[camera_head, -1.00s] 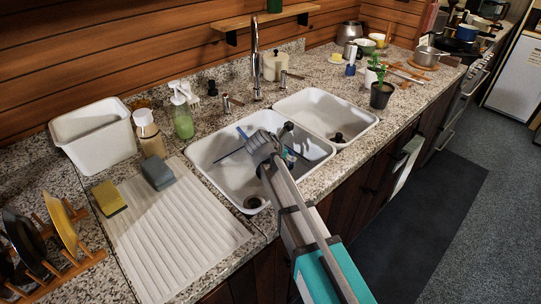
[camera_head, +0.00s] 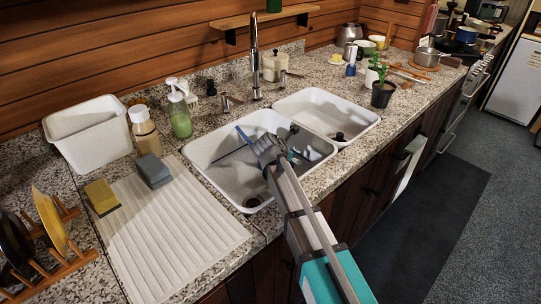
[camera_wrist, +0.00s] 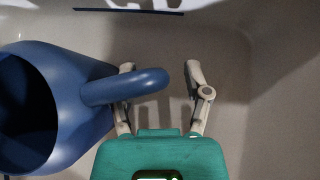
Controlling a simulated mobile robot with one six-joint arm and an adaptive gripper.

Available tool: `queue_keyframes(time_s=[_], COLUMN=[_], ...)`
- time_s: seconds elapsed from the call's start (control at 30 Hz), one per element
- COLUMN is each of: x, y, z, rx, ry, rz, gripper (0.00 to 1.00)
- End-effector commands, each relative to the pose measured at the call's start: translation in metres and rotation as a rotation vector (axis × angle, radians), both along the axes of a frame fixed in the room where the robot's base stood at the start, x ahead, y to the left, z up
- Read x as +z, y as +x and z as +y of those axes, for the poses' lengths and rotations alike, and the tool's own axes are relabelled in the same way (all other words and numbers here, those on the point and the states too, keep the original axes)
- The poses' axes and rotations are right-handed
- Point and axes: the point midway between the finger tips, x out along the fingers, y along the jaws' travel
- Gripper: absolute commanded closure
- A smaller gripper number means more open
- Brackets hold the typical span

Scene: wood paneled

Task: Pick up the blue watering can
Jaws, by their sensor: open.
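The blue watering can (camera_wrist: 62,118) lies in the left sink basin, at the left of the wrist view. Its dark round opening faces left and its loop handle (camera_wrist: 125,87) reaches right. My gripper (camera_wrist: 160,70) is open, with two pale fingers spread apart. The handle crosses in front of the left finger, and its rounded end shows between the fingers. I cannot tell whether they touch. In the head view my gripper reaches down into the left basin (camera_head: 212,160), and the can is mostly hidden behind my arm.
A thin dark blue bar (camera_wrist: 128,11) lies farther along the basin. The right basin (camera_head: 318,105), the faucet (camera_head: 254,65) and the ribbed drainboard (camera_head: 175,225) surround the work area. A soap bottle (camera_head: 180,115) stands behind the basin. The basin walls are close around my gripper.

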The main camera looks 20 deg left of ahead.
Motion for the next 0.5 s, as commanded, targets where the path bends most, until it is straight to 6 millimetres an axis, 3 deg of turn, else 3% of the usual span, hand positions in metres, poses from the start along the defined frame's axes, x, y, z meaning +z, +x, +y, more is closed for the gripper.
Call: queue_keyframes(time_s=[0.3,0.5], x=[0.0001,0.0000], y=[-0.0004,-0.0005], z=[0.0004,0.0007], rx=[0.001,0.001], ry=[-0.001,-0.001], rz=[0.000,0.000], gripper=[0.38,0.75])
